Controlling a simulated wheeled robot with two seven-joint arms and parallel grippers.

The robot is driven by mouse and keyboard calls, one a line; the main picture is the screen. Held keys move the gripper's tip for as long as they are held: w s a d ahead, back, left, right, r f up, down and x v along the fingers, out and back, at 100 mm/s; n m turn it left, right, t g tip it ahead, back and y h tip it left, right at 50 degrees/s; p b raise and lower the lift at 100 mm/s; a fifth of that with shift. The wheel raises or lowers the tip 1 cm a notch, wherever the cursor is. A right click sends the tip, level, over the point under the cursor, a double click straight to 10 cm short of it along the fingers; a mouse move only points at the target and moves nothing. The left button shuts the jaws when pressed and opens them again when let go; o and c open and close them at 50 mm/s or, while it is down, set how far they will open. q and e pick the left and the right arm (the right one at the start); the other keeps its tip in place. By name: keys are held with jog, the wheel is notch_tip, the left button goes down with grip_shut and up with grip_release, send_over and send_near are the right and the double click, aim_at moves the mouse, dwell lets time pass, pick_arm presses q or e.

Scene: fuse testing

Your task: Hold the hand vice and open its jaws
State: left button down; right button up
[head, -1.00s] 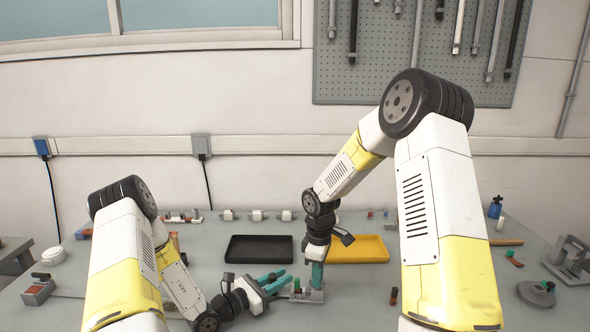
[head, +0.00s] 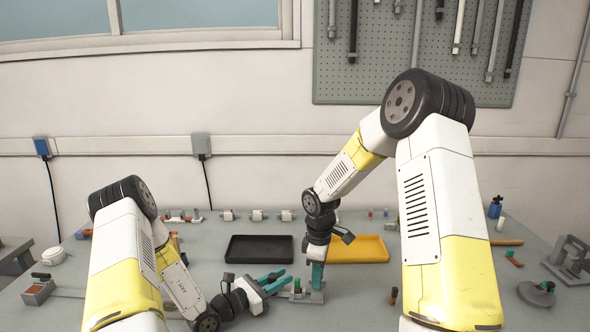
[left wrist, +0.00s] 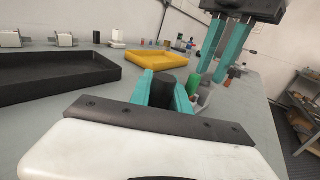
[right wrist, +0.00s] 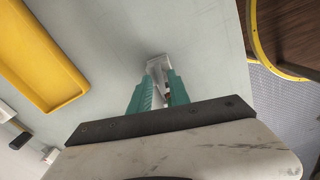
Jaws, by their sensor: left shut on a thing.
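My left gripper (head: 276,281) is low over the middle of the bench, its teal fingers pointing right. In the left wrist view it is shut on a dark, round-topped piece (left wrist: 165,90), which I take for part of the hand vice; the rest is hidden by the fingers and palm. My right gripper (head: 316,274) points down just right of the left fingertips. Its teal fingers (right wrist: 158,92) stand apart. A light grey metal piece (right wrist: 157,66) shows at their tips; whether they touch it I cannot tell.
A grey stand (head: 309,297) with a green cylinder (left wrist: 195,85) is close by the grippers. A black tray (head: 259,249) and a yellow tray (head: 360,249) lie behind. Small parts line the bench's back. A round grey item (head: 537,293) lies at right.

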jog(key=shift+r, duration=3)
pick_arm(q)
jog(key=c, duration=1.1)
grip_release()
jog(key=shift+c, duration=0.2)
jog(key=shift+a, duration=0.15)
jog(key=shift+v, duration=4.35)
